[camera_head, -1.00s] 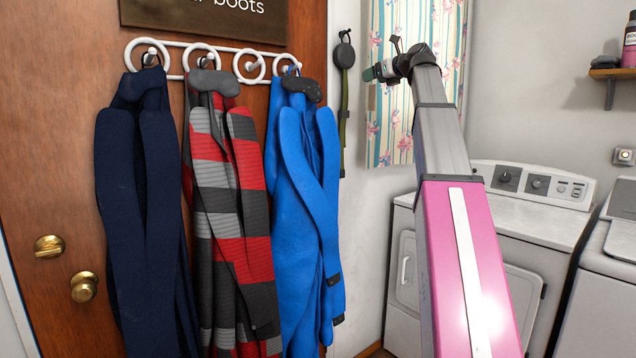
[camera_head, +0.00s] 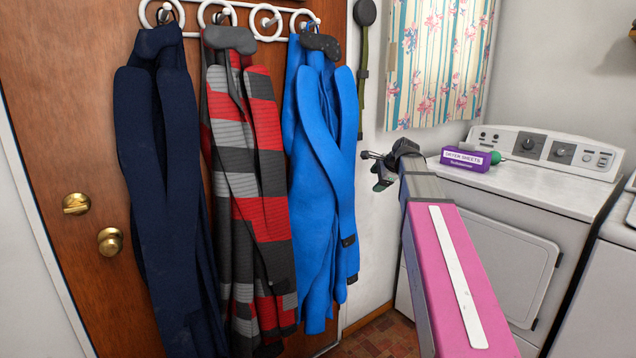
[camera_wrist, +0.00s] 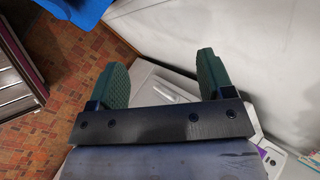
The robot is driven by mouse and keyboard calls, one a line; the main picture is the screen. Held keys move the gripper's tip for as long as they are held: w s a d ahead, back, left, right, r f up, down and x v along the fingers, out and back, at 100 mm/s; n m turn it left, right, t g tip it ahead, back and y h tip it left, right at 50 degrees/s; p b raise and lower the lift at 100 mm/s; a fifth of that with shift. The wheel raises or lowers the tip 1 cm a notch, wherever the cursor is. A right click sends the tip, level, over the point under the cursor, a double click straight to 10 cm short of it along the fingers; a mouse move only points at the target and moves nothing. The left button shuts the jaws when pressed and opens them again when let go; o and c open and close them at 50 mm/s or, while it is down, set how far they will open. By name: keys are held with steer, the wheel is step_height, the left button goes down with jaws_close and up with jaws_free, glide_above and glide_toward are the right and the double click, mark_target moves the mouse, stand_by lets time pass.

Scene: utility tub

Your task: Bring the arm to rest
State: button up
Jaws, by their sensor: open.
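My arm, with a pink upper section and grey end, reaches forward on the right of the head view. My gripper (camera_head: 383,178) shows small and partly hidden at its far end, by the dryer's left side. In the wrist view my gripper (camera_wrist: 163,72) has two green pads spread wide apart with nothing between them. My gripper looks empty and clear of the hanging coats.
A white dryer (camera_head: 580,195) stands at right with a purple dryer sheets box (camera_head: 465,158) on top. A blue coat (camera_head: 322,180), a striped coat (camera_head: 243,180) and a navy coat (camera_head: 160,190) hang on the wooden door (camera_head: 50,120). Tiled floor (camera_head: 375,340) shows below.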

steer(key=s+a+f+n+g+h, duration=0.1)
steer(key=s+f+n+g+h, duration=0.1)
steer(key=s+f+n, duration=0.6)
steer(key=s+a+f+n+g+h, duration=0.1)
steer(key=s+f+n+g, duration=0.4)
steer(key=s+f, duration=1.4)
step_height(320, 180, down, 9)
steer(key=n+h, duration=0.1)
steer(key=n, duration=0.2)
steer(key=shift+s+a+f+n+h, duration=0.15)
steer(key=shift+s+a+n+h, duration=0.05)
steer(key=shift+a+n+h, duration=0.1)
steer(key=shift+s, duration=0.1)
